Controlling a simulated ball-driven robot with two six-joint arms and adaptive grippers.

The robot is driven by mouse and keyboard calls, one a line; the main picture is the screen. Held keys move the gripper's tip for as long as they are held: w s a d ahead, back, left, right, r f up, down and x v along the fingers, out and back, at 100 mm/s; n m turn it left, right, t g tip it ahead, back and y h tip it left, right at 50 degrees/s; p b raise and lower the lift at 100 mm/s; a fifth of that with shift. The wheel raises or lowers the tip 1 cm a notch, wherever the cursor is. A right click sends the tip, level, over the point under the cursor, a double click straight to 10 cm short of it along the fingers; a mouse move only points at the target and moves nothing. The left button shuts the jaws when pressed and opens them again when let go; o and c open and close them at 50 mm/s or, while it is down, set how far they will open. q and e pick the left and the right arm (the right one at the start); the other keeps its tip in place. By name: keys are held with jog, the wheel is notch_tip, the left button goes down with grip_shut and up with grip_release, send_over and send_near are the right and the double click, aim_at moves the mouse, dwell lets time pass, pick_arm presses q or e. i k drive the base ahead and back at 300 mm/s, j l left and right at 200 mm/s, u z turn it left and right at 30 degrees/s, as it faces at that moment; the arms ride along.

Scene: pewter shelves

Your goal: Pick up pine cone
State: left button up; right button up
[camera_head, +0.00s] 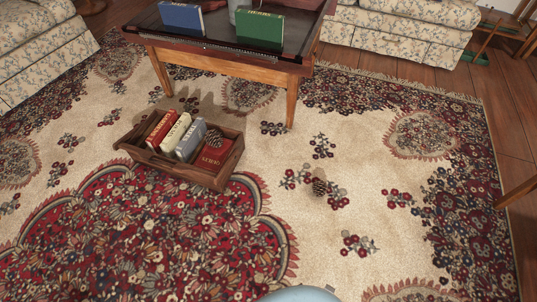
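A small brown pine cone (319,187) lies on the patterned rug, right of the wooden crate (172,165) and apart from it. A second brown object that looks like a pine cone (213,138) sits inside the crate's right part, on or against a red book (213,157). Neither of my grippers is in view.
The crate also holds several upright books (176,132). Behind it stands a wooden table (222,62) with a blue book (181,17) and a green book (260,28) on top. Floral sofas stand at back left (45,50) and back right (395,40). The rug around the loose cone is clear.

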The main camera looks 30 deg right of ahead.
aim_at(320, 188)
jog(key=l+u, duration=0.85)
jog(key=l, duration=0.15)
jog(key=k+l+u, duration=0.2)
jog(key=l+u, duration=0.2)
jog(key=k+l, duration=0.15)
jog(key=l, duration=0.2)
jog(key=k+l+u, duration=0.1)
jog(key=l, duration=0.3)
jog(key=k+l, duration=0.15)
jog(key=l, duration=0.2)
jog(key=k+l, duration=0.15)
jog(key=l, duration=0.25)
jog(key=i+u, duration=0.05)
